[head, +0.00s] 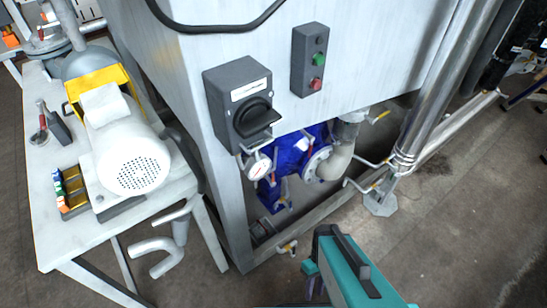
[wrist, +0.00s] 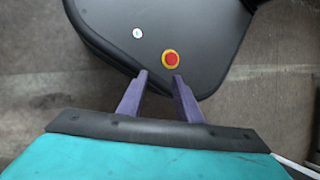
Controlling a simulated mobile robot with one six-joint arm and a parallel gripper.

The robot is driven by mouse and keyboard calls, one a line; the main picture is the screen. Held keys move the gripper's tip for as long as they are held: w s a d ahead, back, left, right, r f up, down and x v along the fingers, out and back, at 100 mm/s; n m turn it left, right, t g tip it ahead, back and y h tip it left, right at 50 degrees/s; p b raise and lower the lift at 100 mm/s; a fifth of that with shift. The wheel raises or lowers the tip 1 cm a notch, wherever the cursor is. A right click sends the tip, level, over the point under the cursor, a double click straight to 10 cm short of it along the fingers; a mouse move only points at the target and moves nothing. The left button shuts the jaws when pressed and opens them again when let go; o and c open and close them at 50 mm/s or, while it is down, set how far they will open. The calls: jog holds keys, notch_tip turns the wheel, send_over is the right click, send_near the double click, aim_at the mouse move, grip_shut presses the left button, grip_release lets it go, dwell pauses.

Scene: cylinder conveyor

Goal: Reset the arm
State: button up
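My gripper (wrist: 160,76) shows in the wrist view as two purple fingers standing apart with nothing between them. It is open and empty. Beyond the fingertips lies the dark top of my own base, with a red button in a yellow ring. In the head view, the teal wrist part of my arm is at the bottom, right of centre. The fingers are mostly hidden there.
A grey metal cabinet (head: 180,60) with a rotary switch (head: 250,115) and a button box (head: 310,60) stands ahead. Blue machinery (head: 290,155) sits beneath it. A white table (head: 60,230) with a motor (head: 125,150) is at left.

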jog(key=shift+w+d+f+m+t+h, duration=0.15)
jog(key=shift+d+m, duration=0.2)
jog(key=shift+m, duration=0.6)
jog(key=shift+w+d+m+t+h, duration=0.15)
jog(key=shift+d+m, duration=0.2)
jog(key=shift+m, duration=0.55)
jog(key=shift+w+d+f+m+h, duration=0.15)
jog(key=shift+d+m, duration=0.2)
jog(key=shift+m, duration=0.6)
jog(key=shift+a+r, duration=0.1)
